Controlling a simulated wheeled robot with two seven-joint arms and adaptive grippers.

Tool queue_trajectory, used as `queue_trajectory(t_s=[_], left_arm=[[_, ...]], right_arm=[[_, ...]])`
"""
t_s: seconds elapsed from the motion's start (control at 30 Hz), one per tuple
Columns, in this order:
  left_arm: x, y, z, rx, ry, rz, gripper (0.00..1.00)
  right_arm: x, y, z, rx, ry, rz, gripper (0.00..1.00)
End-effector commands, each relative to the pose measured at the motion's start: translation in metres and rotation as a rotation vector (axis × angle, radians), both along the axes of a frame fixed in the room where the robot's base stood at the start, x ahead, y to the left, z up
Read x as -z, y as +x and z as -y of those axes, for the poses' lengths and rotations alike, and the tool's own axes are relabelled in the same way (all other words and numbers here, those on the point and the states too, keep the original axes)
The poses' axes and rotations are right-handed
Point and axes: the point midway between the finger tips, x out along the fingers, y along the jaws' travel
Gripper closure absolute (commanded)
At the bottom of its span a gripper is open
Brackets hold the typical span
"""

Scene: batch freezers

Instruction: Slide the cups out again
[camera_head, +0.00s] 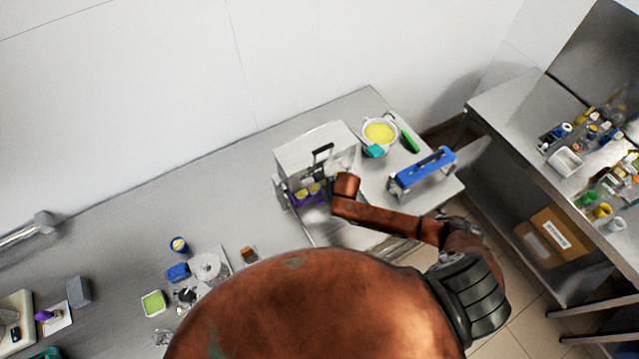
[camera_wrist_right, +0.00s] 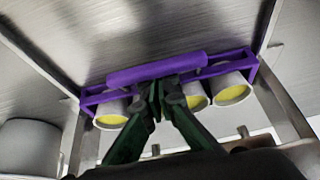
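A purple rack (camera_wrist_right: 155,71) with a long bar holds white cups with yellow contents, one at the left (camera_wrist_right: 110,119) and two at the right (camera_wrist_right: 230,93). Its middle is partly hidden behind my fingers. In the head view the rack (camera_head: 300,197) and some yellow cup tops show in the open front of a metal box freezer (camera_head: 305,148). My right gripper (camera_wrist_right: 163,90) has its dark green fingers drawn together at the rack's bar and appears shut on it. In the head view its fingers are hidden behind my arm. My left gripper is not in view.
Right of the freezer stand a round pot with yellow contents (camera_head: 379,132), a teal block (camera_head: 375,151), a green item (camera_head: 410,141) and a blue-topped metal carrier (camera_head: 425,168). A cluttered second bench (camera_head: 510,105) stands at the right.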

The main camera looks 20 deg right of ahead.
Motion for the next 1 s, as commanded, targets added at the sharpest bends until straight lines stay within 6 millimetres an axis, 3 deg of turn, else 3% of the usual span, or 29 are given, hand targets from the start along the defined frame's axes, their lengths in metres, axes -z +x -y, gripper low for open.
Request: queue_trajectory(t_s=[1.0], left_arm=[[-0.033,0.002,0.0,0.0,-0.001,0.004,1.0]], right_arm=[[-0.001,-0.049,0.006,0.0,0.002,-0.001,1.0]])
